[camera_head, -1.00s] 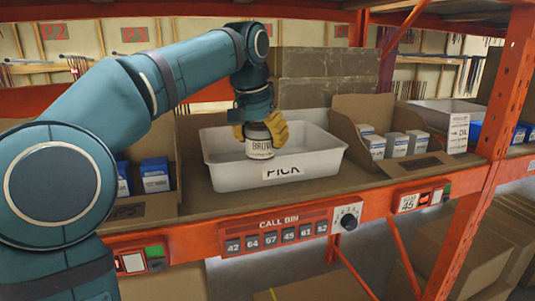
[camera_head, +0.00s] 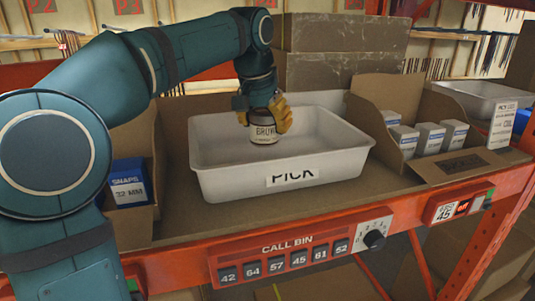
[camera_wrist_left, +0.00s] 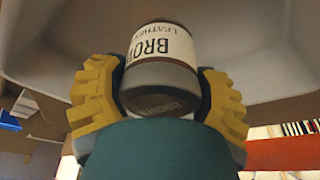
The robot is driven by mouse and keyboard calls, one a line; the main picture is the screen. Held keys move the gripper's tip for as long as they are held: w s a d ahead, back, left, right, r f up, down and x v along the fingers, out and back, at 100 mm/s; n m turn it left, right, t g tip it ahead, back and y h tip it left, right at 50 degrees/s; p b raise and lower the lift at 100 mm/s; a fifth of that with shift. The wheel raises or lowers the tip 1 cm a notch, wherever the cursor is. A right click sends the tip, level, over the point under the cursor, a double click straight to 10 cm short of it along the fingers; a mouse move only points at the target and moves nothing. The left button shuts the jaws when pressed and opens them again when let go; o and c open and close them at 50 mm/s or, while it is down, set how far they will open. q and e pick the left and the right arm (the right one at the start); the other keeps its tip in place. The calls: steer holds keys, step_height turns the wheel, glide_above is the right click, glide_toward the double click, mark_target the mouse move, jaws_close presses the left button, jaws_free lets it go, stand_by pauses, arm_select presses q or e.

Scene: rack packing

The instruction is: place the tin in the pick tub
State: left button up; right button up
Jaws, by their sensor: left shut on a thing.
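My left gripper (camera_head: 263,112) comes down from above with yellow fingers shut on the tin's upper part. The tin is upright and inside the outline of the pick tub (camera_head: 290,177), a white tub with a PICK label on its front. I cannot tell whether the tin touches the tub floor. In the left wrist view the tin (camera_wrist_left: 163,50) sits between the two yellow fingers (camera_wrist_left: 160,98), the tub's pale surface behind it. My right gripper is not in view.
An open cardboard box (camera_head: 385,100) with several small white boxes stands right of the tub. Blue SNAPS boxes (camera_head: 128,184) sit in a carton at left. Brown cartons (camera_head: 340,70) stand behind. An orange shelf rail (camera_head: 200,255) with a CALL BIN panel runs along the front.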

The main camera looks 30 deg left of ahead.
mark_target(258, 114)
arm_select(q)
steer(key=shift+f+b, duration=0.5)
steer(key=shift+f, duration=2.7)
steer(key=shift+f, duration=0.15)
steer(key=o, duration=1.3)
steer(key=shift+c, duration=0.2)
steer(key=p+v, duration=0.2)
steer(key=v, duration=1)
